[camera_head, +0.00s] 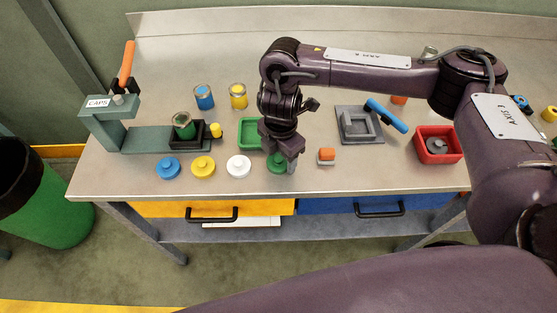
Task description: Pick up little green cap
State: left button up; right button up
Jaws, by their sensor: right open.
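The little green cap (276,163) lies on the metal table near its front edge, right of the white cap. My right gripper (283,165) points down directly over the green cap, with its fingers around or just beside it. The gripper is open, and its fingers partly hide the cap. I cannot tell whether a finger touches it. My left gripper is not in view.
Blue (168,168), yellow (203,167) and white (238,166) caps lie in a row to the left. A green tray (249,133) stands behind the gripper. A cap press (112,125) holds a green jar (184,126). A red bin (425,150) stands right.

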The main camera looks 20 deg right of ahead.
jog(key=c, duration=0.6)
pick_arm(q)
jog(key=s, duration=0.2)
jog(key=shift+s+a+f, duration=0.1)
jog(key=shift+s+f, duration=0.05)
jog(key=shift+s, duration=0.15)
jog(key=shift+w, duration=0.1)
pick_arm(e)
jog(key=shift+r, duration=0.1)
